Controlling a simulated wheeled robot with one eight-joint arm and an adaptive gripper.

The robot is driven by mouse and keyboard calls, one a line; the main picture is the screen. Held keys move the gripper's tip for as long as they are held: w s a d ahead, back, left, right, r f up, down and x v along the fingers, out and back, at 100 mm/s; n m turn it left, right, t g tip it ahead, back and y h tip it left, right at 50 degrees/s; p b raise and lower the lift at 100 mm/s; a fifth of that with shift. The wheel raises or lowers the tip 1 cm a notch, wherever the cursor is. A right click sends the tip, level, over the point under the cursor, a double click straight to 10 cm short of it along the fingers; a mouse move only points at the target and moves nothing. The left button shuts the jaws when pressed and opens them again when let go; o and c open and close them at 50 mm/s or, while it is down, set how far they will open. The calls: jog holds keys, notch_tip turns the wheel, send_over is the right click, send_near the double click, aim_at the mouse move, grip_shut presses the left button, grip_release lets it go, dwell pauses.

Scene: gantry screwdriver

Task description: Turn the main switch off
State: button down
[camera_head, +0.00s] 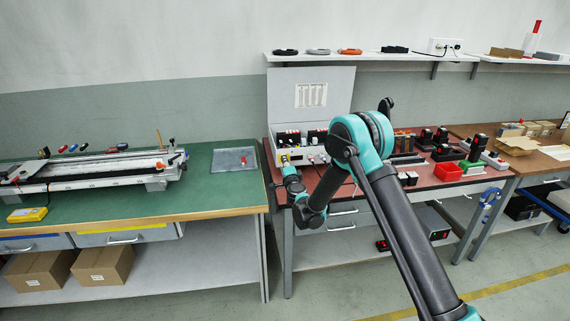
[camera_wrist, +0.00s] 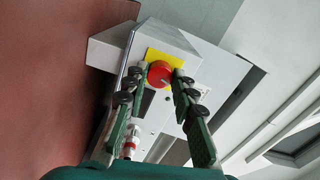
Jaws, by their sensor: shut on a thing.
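The main switch is a red round knob (camera_wrist: 160,74) on a yellow plate (camera_wrist: 164,58), mounted on a light grey box (camera_wrist: 110,50). In the wrist view my gripper (camera_wrist: 159,78) has its two green fingers on either side of the knob, shut on it. A pale mark shows on the knob's right part; its exact turn position is hard to tell. In the head view my gripper (camera_head: 286,165) is at the front left of the grey control box (camera_head: 290,155), and the knob is hidden there.
The control box with its raised lid (camera_head: 330,92) stands on a red-topped bench (camera_head: 460,185). A green table (camera_head: 215,195) with a long rail device (camera_head: 95,172) is at the left. Black tools and a red bin (camera_head: 447,172) stand to the right. A wall shelf (camera_head: 380,57) runs above.

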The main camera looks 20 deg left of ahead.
jog(key=shift+s+n, duration=0.1)
jog(key=shift+n, duration=1.5)
jog(key=c, duration=1.2)
grip_release()
jog(key=v, duration=1.2)
jog(key=shift+a, duration=0.1)
